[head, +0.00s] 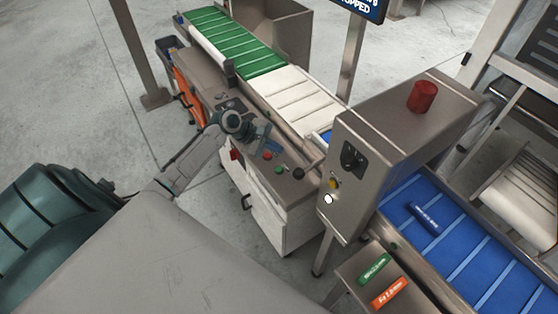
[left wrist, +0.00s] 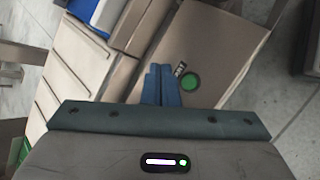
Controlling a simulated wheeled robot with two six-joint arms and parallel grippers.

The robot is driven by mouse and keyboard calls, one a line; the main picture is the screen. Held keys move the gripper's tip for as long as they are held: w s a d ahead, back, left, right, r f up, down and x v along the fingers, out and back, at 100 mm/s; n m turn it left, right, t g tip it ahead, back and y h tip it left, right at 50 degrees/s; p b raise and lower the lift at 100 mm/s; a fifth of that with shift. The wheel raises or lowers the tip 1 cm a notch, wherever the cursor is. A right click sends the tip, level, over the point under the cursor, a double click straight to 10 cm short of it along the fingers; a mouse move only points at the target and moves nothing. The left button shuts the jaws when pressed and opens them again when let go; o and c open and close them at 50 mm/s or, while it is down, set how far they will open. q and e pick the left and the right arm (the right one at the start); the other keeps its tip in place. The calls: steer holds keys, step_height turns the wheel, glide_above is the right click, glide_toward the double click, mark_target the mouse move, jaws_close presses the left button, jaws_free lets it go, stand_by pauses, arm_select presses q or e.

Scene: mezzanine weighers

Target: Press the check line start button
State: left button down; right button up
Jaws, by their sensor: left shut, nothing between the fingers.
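A round green button (head: 278,170) is on the grey metal top of the control cabinet (head: 255,178), and a green button (left wrist: 190,82) also shows in the left wrist view with a small dark label beside it. A red button (head: 267,155) sits close by on the same top. My left gripper (head: 264,143) is over this cabinet top, near the red button. In the left wrist view its blue fingers (left wrist: 161,85) are together with nothing between them, just left of the green button. Whether they touch the surface I cannot tell. My right gripper is not in view.
A dark screen (head: 362,6) reads "STOPPED" in part. A steel housing with a red beacon (head: 423,97) stands to the right, over a blue belt (head: 405,195) carrying a dark blue cylinder (head: 425,218). Green and white conveyor sections run behind the cabinet.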

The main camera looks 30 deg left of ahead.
arm_select(q)
steer(key=b, duration=0.6)
glide_above(275, 169)
step_height(275, 169, down, 5)
steer(key=shift+w+f, duration=0.1)
steer(key=shift+f, duration=1.1)
stand_by(0.6)
steer(key=shift+f, duration=0.2)
